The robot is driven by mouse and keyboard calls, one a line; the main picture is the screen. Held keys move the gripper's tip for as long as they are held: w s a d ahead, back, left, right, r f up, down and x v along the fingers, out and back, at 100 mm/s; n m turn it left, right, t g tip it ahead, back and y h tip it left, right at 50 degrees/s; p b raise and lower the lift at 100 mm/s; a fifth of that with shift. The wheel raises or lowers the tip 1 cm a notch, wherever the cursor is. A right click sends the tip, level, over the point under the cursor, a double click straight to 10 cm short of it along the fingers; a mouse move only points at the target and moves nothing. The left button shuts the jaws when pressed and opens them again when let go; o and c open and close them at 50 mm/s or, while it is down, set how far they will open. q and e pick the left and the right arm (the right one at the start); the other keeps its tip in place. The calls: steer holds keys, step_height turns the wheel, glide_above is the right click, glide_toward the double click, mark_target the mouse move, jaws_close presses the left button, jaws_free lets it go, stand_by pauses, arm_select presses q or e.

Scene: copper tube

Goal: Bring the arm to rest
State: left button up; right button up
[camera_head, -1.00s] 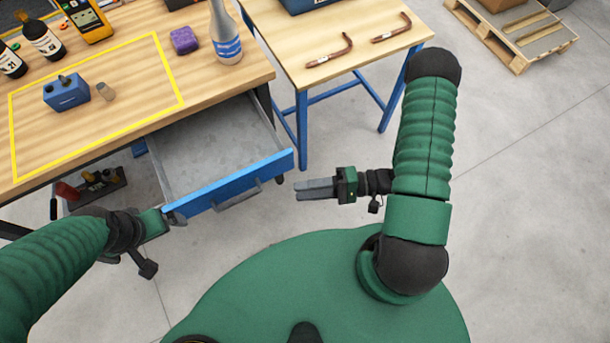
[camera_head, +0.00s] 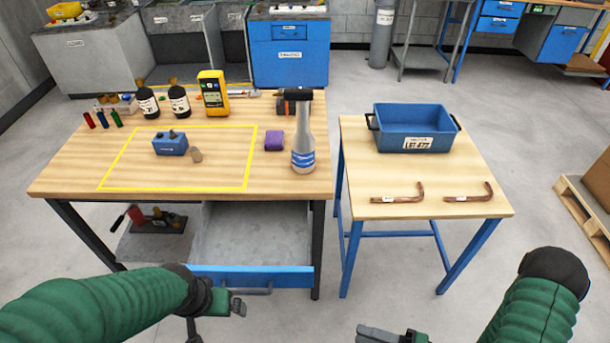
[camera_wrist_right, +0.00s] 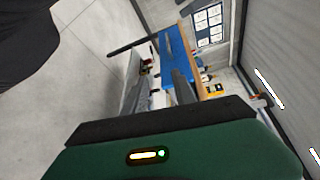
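My right gripper (camera_head: 376,335) is at the bottom edge of the head view, right of the drawer, over bare floor. Its grey fingers look apart and empty in the right wrist view (camera_wrist_right: 160,95). My right arm (camera_head: 535,310) is bent at the lower right. My left arm (camera_head: 90,310) reaches in from the lower left. My left gripper (camera_head: 236,306) is just in front of the blue drawer front (camera_head: 290,279), close to the handle (camera_head: 258,291); contact and finger opening cannot be made out. The drawer is pulled out and looks empty.
The side table (camera_head: 440,180) holds a blue bin (camera_head: 415,128) and two copper tubes (camera_head: 398,196) (camera_head: 468,195). A pallet (camera_head: 585,215) stands right.

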steer(key=w+d+f+n+h+p, duration=0.1)
steer(key=w+d+n+h+p, duration=0.2)
steer(key=w+h, duration=0.5)
steer(key=w+d+r+n+h+p, duration=0.1)
steer(key=w+d+r+n+h, duration=0.1)
steer(key=w+d+r+h, duration=0.5)
arm_select(q)
step_height(320, 180, up, 7)
steer(key=a+p, duration=0.1)
steer(key=p, duration=0.2)
steer(key=shift+r, duration=0.2)
arm_select(e)
steer(key=s+a+r+n+g, duration=0.1)
steer(key=s+a+r+g, duration=0.2)
steer(key=s+a+r, duration=0.3)
steer(key=shift+s+r+g, duration=0.4)
steer(key=shift+s+r, duration=1.9)
steer(key=shift+s, duration=0.45)
